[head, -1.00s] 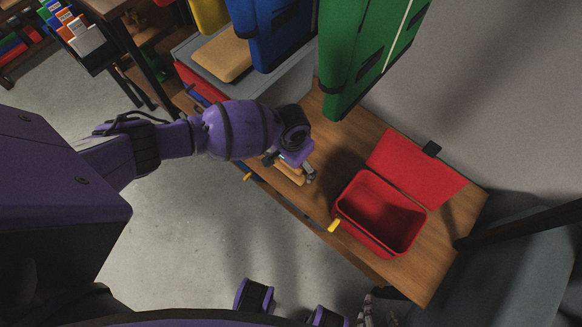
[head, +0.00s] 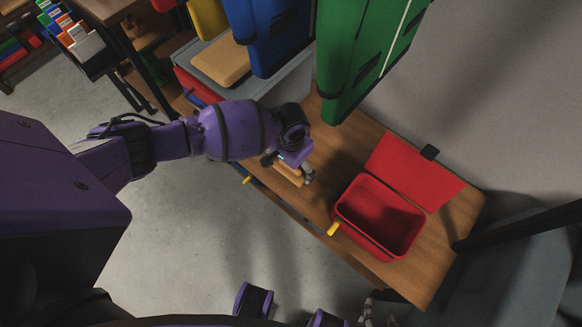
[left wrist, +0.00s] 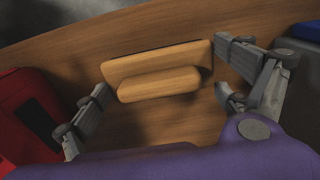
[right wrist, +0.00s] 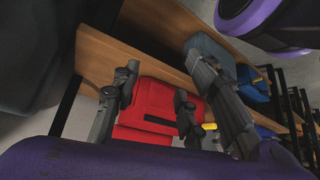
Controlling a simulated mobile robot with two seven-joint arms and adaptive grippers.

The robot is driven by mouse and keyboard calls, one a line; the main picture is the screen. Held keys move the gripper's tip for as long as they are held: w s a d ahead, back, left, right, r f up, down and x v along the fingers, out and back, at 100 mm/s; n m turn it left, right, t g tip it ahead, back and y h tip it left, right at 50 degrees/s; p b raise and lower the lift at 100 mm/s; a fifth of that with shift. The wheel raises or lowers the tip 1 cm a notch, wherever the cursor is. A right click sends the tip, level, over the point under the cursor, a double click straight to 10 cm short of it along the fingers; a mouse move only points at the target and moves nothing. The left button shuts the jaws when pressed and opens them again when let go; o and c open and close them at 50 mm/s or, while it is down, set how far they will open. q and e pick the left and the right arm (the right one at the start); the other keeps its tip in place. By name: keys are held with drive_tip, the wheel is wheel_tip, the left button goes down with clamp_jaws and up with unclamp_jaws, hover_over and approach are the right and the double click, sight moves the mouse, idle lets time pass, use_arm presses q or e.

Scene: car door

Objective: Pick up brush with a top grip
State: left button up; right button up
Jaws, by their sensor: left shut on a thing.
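The brush (left wrist: 155,85) is a light wooden block with a rounded grip bar on top. It lies on the wooden bench (head: 330,150). In the head view the brush (head: 288,174) is partly hidden under my left gripper (head: 292,168). In the left wrist view my left gripper (left wrist: 161,78) has its fingers at the two ends of the brush, shut on it. My right gripper (right wrist: 155,96) is open and empty, fingers apart, low and in front of the bench; its fingers show at the bottom of the head view.
An open red toolbox (head: 345,218) stands on the bench to the right, its lid laid back. A green case (head: 350,60) and a blue case (head: 270,40) hang behind. A grey-topped box (head: 195,60) is at the left. The bench between brush and toolbox is bare.

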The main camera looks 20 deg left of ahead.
use_arm(q)
drive_tip(key=s+d+r+p, duration=0.1)
drive_tip(key=s+r+p, duration=0.2)
drive_tip(key=s+r, duration=0.8)
drive_tip(key=s, duration=0.3)
drive_tip(key=shift+d, duration=0.15)
